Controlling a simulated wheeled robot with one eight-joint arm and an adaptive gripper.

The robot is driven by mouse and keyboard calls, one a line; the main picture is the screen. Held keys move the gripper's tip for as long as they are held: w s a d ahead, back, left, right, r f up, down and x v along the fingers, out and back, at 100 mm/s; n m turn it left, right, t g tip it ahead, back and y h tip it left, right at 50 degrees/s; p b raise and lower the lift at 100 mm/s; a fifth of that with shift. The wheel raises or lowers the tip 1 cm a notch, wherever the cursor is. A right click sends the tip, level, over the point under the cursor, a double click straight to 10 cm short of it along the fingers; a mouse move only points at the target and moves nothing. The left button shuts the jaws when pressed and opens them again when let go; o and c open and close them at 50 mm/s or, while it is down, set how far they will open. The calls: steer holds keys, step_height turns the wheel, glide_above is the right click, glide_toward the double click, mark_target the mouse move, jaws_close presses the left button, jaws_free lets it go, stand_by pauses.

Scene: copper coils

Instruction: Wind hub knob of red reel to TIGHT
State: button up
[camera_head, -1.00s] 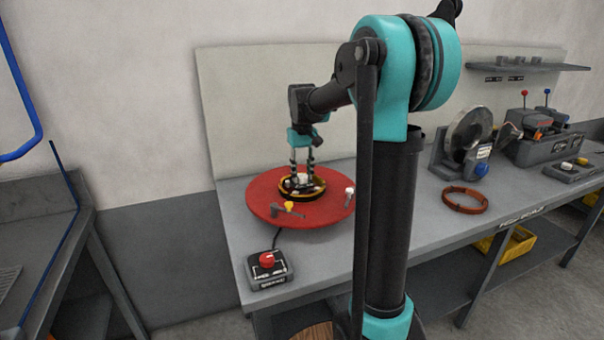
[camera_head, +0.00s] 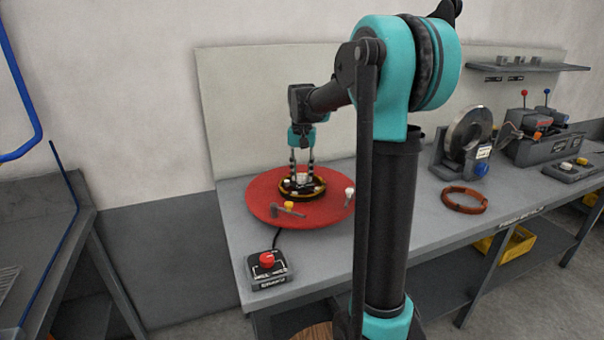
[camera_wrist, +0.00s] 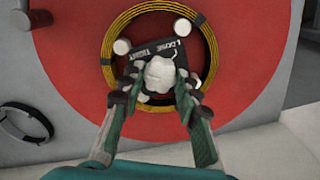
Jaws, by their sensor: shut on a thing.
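The red reel (camera_head: 262,192) lies flat on the bench as a wide red disc. A ring of yellow wire (camera_wrist: 205,28) surrounds its hub. The white lobed hub knob (camera_wrist: 160,74) sits at the centre, over a dark plate (camera_wrist: 150,51) with the words LOOSE and TIGHT. My gripper (camera_wrist: 158,78) points down at the hub, shut on the knob with one finger at each side. In the head view my gripper (camera_head: 301,177) stands upright over the hub. I cannot tell which word the knob points to.
A grey handle with a yellow cap (camera_head: 288,208) and a white-topped peg (camera_head: 349,194) stand on the disc. A control box with a red button (camera_head: 267,261) is at the bench's front left. An orange-red coil (camera_head: 464,199) lies to the right.

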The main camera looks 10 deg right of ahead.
mark_target(302, 175)
steer(key=o, duration=1.2)
steer(key=shift+c, duration=0.2)
steer(key=shift+r, duration=0.15)
step_height(302, 175, up, 12)
steer(key=shift+s, duration=0.1)
